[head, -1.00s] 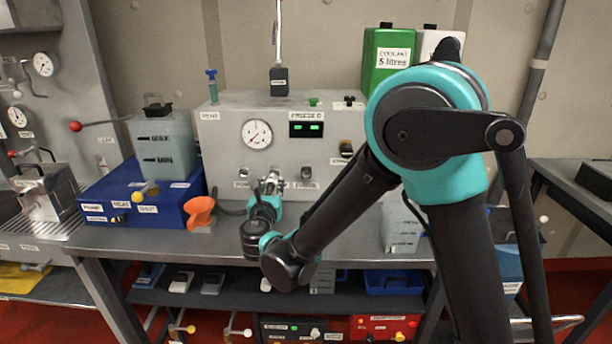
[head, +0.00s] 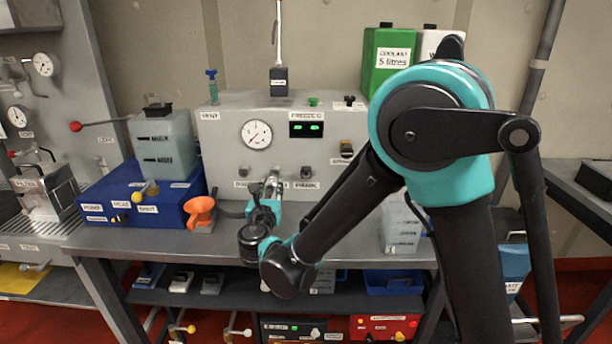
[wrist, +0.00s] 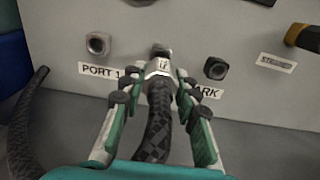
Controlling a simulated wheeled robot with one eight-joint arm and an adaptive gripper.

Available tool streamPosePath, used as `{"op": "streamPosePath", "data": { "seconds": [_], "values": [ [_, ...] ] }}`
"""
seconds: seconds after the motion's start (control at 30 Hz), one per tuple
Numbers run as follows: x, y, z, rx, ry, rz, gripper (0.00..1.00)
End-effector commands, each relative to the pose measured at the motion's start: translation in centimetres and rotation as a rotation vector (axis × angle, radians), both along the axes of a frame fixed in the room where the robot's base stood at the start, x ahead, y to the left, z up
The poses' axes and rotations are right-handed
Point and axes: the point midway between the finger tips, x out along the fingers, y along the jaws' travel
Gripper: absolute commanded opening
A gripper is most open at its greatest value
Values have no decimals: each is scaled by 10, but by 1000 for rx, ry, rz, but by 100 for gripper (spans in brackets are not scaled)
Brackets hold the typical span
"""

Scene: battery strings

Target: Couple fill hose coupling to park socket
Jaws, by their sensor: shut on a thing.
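My gripper (wrist: 157,92) is shut on the fill hose coupling (wrist: 158,69), a pale metal piece with a dark braided hose (wrist: 158,125) running back between the fingers. The coupling's tip points at the grey panel, between the PORT 1 socket (wrist: 97,44) on the left and the park socket (wrist: 216,68) on the right. The PARK label is partly hidden by the right finger. I cannot tell whether the tip touches the panel. In the head view my gripper (head: 272,184) is low in front of the panel, and the park socket (head: 307,172) is just right of it.
The grey panel box (head: 225,150) carries a gauge (head: 257,133) and a green display. The bench (head: 335,240) in front is mostly clear.

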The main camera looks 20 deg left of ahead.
Motion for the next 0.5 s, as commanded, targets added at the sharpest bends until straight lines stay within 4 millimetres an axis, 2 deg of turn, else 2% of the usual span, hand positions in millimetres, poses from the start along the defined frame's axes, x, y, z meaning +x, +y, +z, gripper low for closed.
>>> {"op": "streamPosePath", "data": {
  "seconds": [0.27, 0.5],
  "values": [
    [0, 0, 0, 0, 0, 0, 0],
    [-9, -2, 0, 0, 0, 2, 0]
  ]
}}
